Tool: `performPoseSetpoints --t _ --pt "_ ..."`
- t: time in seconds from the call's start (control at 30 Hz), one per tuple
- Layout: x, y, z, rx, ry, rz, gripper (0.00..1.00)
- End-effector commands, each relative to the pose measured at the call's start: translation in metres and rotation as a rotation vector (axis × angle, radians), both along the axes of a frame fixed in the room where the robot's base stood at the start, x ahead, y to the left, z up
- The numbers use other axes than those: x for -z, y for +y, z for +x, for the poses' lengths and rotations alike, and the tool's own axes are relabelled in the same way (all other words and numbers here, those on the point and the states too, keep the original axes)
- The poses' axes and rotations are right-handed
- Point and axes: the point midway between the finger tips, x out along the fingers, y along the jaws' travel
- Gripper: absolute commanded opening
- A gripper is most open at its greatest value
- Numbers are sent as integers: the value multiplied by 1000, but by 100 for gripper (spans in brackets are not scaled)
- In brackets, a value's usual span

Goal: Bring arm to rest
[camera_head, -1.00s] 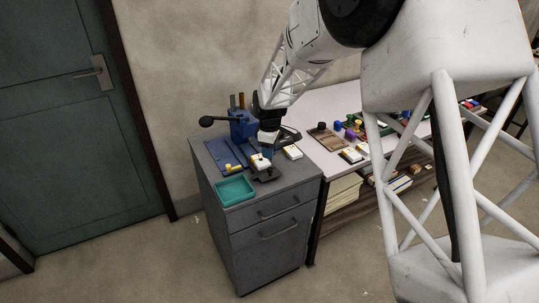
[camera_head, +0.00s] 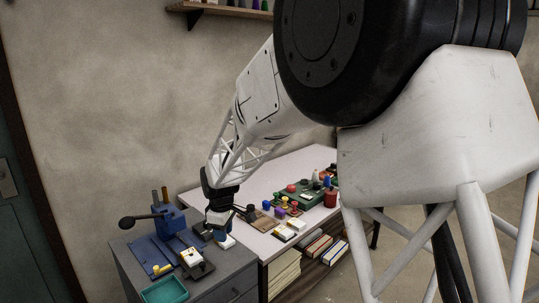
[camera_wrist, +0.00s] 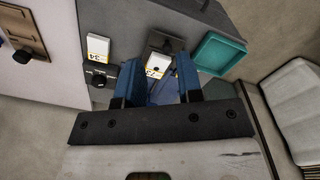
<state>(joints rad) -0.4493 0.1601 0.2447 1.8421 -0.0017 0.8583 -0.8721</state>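My gripper (camera_head: 218,230) hangs at the end of my white arm, near the right side of the grey cabinet top. In the wrist view its two blue fingers (camera_wrist: 158,76) stand apart with nothing clasped between them. A white and yellow block (camera_head: 191,256) rests on a dark holder on the cabinet, left of my gripper; it also shows beyond the fingertips in the wrist view (camera_wrist: 156,65). A second white block (camera_head: 226,242) lies close below my gripper in the head view; in the wrist view (camera_wrist: 97,48) it is left of the fingers.
A blue press (camera_head: 170,220) with a black lever stands at the back of the cabinet. A teal tray (camera_head: 164,290) is at its front. The pale table (camera_head: 260,190) to the right carries stamps, blocks and a green case. Stacked paper (camera_head: 284,274) lies below it.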

Motion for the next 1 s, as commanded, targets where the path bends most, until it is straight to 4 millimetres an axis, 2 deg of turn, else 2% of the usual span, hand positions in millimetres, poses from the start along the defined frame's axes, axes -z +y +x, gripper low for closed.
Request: performPoseSetpoints --t 0.03,0.2,0.5,1.0 --pt "-10 -13 -6 31 -6 3 34" --pt "-38 -53 -27 143 -21 13 34" --pt "-78 -119 -72 339 -44 31 34" --pt "-122 -213 -165 661 -83 66 34"
